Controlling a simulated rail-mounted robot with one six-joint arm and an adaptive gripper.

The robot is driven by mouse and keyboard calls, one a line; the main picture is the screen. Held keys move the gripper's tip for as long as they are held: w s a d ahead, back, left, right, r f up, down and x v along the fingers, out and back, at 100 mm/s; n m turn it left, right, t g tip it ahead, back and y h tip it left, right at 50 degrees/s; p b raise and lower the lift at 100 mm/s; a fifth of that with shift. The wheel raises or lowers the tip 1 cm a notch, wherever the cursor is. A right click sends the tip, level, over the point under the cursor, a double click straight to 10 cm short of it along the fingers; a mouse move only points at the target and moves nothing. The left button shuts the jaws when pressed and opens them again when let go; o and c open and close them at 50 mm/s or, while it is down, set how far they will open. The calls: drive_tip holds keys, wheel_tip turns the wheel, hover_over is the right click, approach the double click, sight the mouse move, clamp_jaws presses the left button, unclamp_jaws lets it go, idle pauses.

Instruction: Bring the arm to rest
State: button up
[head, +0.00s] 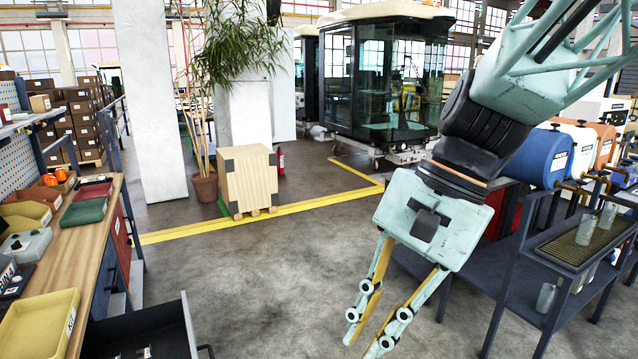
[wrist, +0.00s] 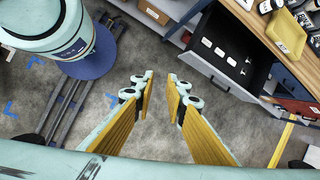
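My gripper (head: 364,340) hangs from the pale teal arm on the right side of the head view, pointing down over bare floor. Its two yellow-padded fingers are apart with nothing between them. The wrist view also shows the gripper (wrist: 159,82) with a clear gap between the fingertips and grey floor beyond. The fingertips touch nothing that I can see.
A wooden workbench (head: 99,240) with bins stands at left, its dark drawer (head: 188,325) pulled out. The drawer (wrist: 256,84) holds small white items in the wrist view. A dark rack (head: 500,270) with bottles stands at right. A wooden crate (head: 250,182) stands behind; mid-floor is clear.

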drive_tip(key=s+d+r+n+t+h, duration=0.4)
drive_tip(key=s+d+n, duration=0.3)
drive_tip(key=s+d, duration=0.5)
drive_tip(key=shift+d+r+n+t, duration=0.4)
drive_tip(key=shift+d+t, duration=0.2)
drive_tip(key=shift+d, duration=0.45)
drive_tip(key=shift+f, duration=0.1)
